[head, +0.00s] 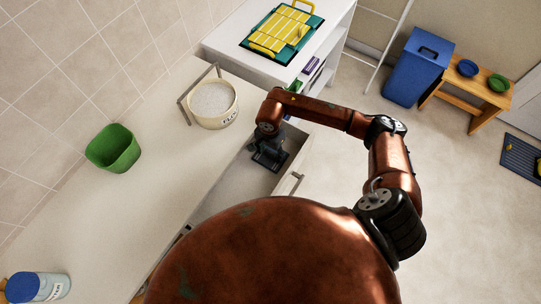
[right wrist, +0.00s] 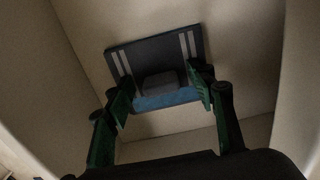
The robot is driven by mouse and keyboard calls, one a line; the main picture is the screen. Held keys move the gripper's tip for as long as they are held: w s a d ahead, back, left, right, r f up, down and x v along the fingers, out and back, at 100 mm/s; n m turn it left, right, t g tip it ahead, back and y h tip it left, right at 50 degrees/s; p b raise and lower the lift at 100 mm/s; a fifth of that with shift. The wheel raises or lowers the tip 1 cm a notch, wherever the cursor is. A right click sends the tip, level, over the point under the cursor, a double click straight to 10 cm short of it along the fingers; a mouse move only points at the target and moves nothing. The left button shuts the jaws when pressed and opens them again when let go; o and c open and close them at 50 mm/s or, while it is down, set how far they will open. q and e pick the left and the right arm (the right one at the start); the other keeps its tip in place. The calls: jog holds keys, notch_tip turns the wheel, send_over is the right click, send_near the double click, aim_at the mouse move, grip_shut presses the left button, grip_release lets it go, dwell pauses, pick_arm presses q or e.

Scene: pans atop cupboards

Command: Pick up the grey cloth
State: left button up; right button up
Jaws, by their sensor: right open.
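A dark grey, flat folded cloth (right wrist: 148,55) with paler stripes near both sides lies on the drawer floor in the right wrist view. A blue band (right wrist: 168,99) shows along its near edge. My right gripper (right wrist: 163,88) is open, its two fingers spread to either side of the near part of the cloth. I cannot tell whether the fingers touch it. My left gripper is not in view.
Drawer walls stand close around my right gripper. On the counter (head: 165,150) are a flour tub (head: 213,103), a green container (head: 113,148) and a blue-lidded jar (head: 38,287). A white cabinet (head: 240,45) carries a green and yellow tray (head: 283,35). The floor at right is mostly clear.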

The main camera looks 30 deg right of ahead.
aim_at(270, 153)
jog(key=shift+c, duration=0.7)
jog(key=c, duration=1.1)
jog(key=shift+o, duration=0.2)
notch_tip(270, 153, up, 18)
jog(key=shift+p, duration=0.45)
